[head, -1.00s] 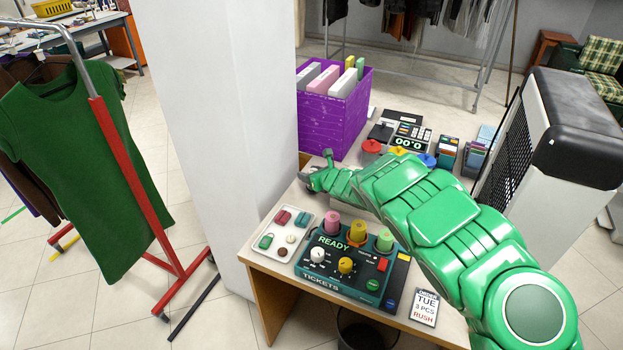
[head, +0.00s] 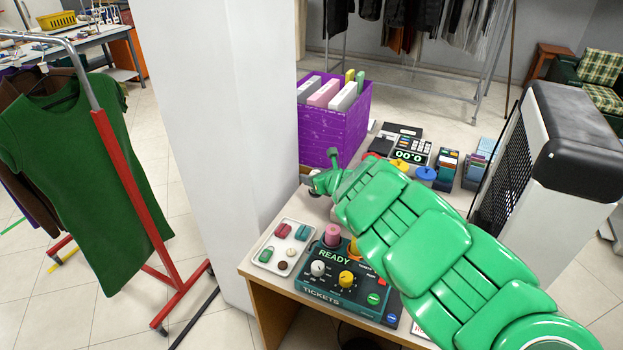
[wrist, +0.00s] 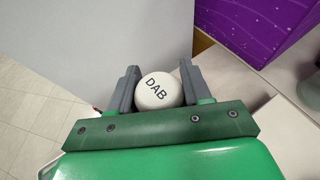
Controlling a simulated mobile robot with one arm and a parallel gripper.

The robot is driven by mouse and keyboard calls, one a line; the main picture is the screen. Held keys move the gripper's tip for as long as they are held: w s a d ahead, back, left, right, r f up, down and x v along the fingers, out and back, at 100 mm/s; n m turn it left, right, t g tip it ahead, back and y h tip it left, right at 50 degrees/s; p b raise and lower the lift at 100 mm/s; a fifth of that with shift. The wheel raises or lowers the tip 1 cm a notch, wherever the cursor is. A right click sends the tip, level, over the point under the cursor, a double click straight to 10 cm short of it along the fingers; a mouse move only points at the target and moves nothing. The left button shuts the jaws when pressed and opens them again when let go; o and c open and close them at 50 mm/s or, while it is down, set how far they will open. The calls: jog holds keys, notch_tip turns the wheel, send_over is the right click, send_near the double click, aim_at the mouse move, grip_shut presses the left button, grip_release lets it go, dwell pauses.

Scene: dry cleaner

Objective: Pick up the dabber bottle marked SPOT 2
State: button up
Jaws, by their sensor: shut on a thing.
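A dabber bottle (wrist: 160,91) shows its round white cap, marked DAB, in the wrist view. My gripper (wrist: 160,66) is shut on it, one grey finger on each side of the cap. The bottle's body and any SPOT number are hidden below the cap, so I cannot tell which bottle it is. In the head view my gripper (head: 322,178) is over the counter's far left edge, near the white pillar; the bottle cannot be made out there.
A purple bin (head: 333,128) with folders stands behind my gripper. The white pillar (head: 228,140) is close on the left. Yellow (head: 400,165) and blue (head: 427,174) round-topped things lie beyond my arm. A ticket console (head: 345,284) and a tray (head: 265,258) are at the front.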

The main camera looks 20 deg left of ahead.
jog(key=s+d+r, duration=0.5)
jog(key=s, duration=0.3)
jog(key=shift+d+r, duration=0.15)
jog(key=shift+d, duration=0.2)
